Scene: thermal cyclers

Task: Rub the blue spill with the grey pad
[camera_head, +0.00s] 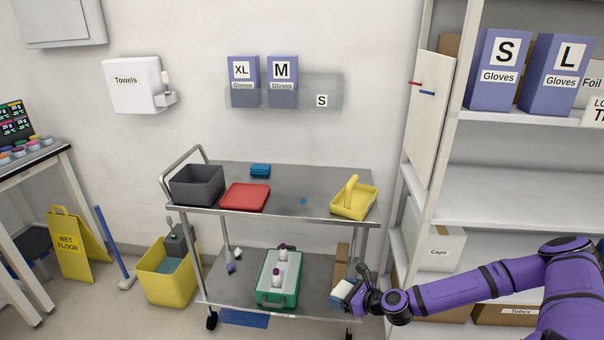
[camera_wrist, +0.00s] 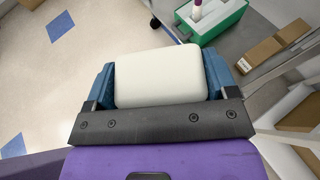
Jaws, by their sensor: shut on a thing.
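A small blue spill (camera_head: 303,201) lies on the steel top shelf of the cart (camera_head: 270,184), between the red tray and the yellow caddy. My gripper (camera_head: 348,292) is low in front of the cart's right end, below the top shelf and apart from the spill. It is shut on a pale, off-white to light grey pad (camera_wrist: 160,76), the likely grey pad. In the wrist view the pad sits squarely between the two blue fingers of my gripper (camera_wrist: 160,82). The spill does not show in the wrist view.
On the top shelf are a dark grey bin (camera_head: 197,184), red tray (camera_head: 245,197), blue block (camera_head: 260,170) and yellow caddy (camera_head: 354,201) with a raised handle. A green carrier (camera_head: 278,279) stands below. White shelving (camera_head: 500,190) stands close at right. The shelf around the spill is clear.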

